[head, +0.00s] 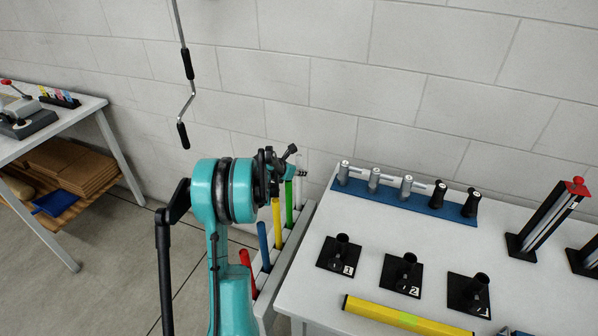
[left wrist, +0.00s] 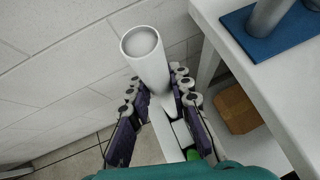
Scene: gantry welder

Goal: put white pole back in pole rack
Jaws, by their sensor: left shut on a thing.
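The white pole (left wrist: 150,70) stands between the fingers of my left gripper (left wrist: 160,112) in the left wrist view, its round end toward the camera. In the head view the white pole (head: 298,190) shows as a thin upright strip beside my left gripper (head: 288,165), at the far end of the pole rack. The light grey pole rack (head: 293,252) stands along the table's left side. It holds a red, a blue, a yellow and a green pole (head: 289,203). In the left wrist view the rack (left wrist: 166,138) lies below the fingers. I cannot tell whether the white pole's lower end is in a slot.
The white table (head: 315,290) is right of the rack, with a blue holder strip (head: 405,198), numbered black stands (head: 402,274) and a yellow bar (head: 395,318). A cardboard box (left wrist: 238,108) sits under it. The block wall is close behind. Another table (head: 60,120) stands far left.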

